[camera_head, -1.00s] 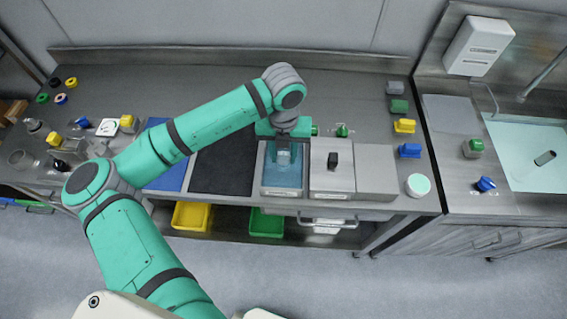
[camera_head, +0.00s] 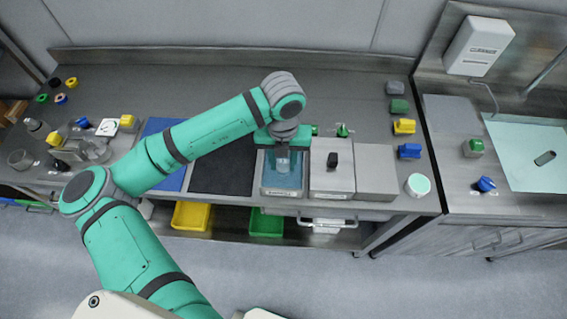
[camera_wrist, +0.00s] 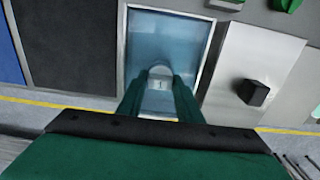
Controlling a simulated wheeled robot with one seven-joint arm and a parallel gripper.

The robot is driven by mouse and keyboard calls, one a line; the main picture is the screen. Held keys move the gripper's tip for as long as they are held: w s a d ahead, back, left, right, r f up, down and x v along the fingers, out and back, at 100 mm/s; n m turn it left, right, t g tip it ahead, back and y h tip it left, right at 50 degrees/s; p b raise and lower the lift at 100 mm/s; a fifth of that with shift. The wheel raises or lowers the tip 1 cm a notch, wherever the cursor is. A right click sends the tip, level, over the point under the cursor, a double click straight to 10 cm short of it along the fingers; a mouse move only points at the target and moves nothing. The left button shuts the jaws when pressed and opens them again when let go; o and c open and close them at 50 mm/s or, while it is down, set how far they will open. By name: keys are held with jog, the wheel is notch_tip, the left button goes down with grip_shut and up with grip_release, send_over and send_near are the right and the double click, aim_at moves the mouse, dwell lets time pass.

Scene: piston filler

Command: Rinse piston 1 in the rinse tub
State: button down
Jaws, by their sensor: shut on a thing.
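The rinse tub (camera_head: 282,192) is a square-rimmed tub of blue water near the front edge of the bench; it also shows in the wrist view (camera_wrist: 139,100). My gripper (camera_wrist: 160,85) points down over the tub, its green fingers shut on piston 1 (camera_wrist: 160,78). The piston is a pale piece with a rounded top and a "1" label. It shows small and partly hidden between the fingers in the head view (camera_head: 283,162). It is within the tub's outline, upright as far as I can tell. How deep it sits in the water is unclear.
Right of the tub stands a grey box (camera_head: 332,180) with a black knob. A black mat (camera_head: 223,168) and a blue mat (camera_head: 168,178) lie to the left.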

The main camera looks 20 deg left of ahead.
jog(key=shift+w, duration=0.2)
jog(key=shift+w+a, duration=0.2)
jog(key=shift+w, duration=0.3)
jog(key=shift+w+a, duration=0.15)
jog(key=shift+w, duration=0.35)
jog(key=shift+s, duration=0.2)
jog(key=shift+s+d, duration=0.2)
jog(key=shift+s, duration=0.3)
jog(key=shift+r, duration=0.1)
jog(key=shift+r, duration=3.35)
jog(key=shift+r, duration=2)
